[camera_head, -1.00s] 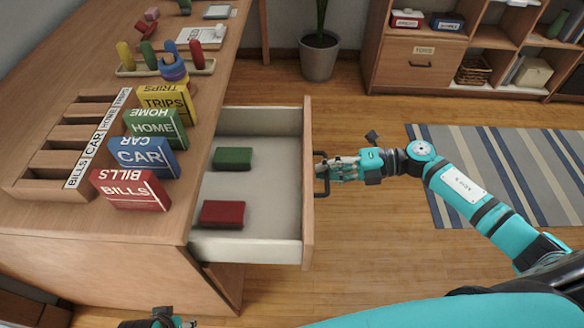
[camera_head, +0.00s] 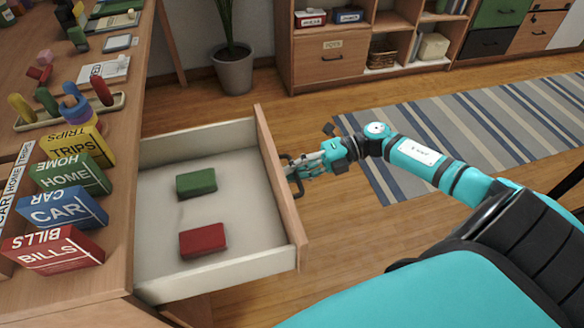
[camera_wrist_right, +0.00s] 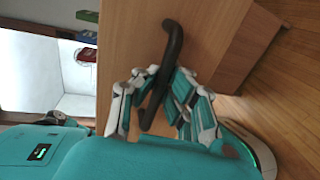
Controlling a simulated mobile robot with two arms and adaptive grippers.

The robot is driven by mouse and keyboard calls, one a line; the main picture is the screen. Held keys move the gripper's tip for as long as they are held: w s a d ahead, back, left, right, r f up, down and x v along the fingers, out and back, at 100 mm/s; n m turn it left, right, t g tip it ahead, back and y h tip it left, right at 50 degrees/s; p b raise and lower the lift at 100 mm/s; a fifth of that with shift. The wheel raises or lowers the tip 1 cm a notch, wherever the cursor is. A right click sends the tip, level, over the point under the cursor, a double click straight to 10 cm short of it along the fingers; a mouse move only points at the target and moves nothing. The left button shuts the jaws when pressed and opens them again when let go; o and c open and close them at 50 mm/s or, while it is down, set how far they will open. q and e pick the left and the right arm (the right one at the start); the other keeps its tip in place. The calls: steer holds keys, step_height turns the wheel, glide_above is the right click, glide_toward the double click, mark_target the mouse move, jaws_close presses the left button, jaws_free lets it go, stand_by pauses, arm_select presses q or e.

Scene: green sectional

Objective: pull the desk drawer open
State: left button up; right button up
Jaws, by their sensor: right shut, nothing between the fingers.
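The desk drawer (camera_head: 275,175) is pulled well out of the wooden desk (camera_head: 120,170). A green block (camera_head: 196,183) and a red block (camera_head: 203,240) lie apart on its pale floor. My right gripper (camera_head: 304,168) is at the drawer's front, at the dark bar handle. In the right wrist view, the handle (camera_wrist_right: 172,50) runs between the fingers of my right gripper (camera_wrist_right: 160,98). The gripper is shut, with nothing gripped between the fingers. Part of the handle is hidden behind the fingers. My left gripper is out of view.
On the desktop are labelled blocks, such as the blue CAR block (camera_head: 62,210), and a peg rack (camera_head: 75,113). A potted plant (camera_head: 234,75) and a shelf unit (camera_head: 330,65) stand behind. Wooden floor is clear around the drawer's front.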

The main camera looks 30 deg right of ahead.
steer(key=o, duration=0.6)
steer(key=v, duration=1.2)
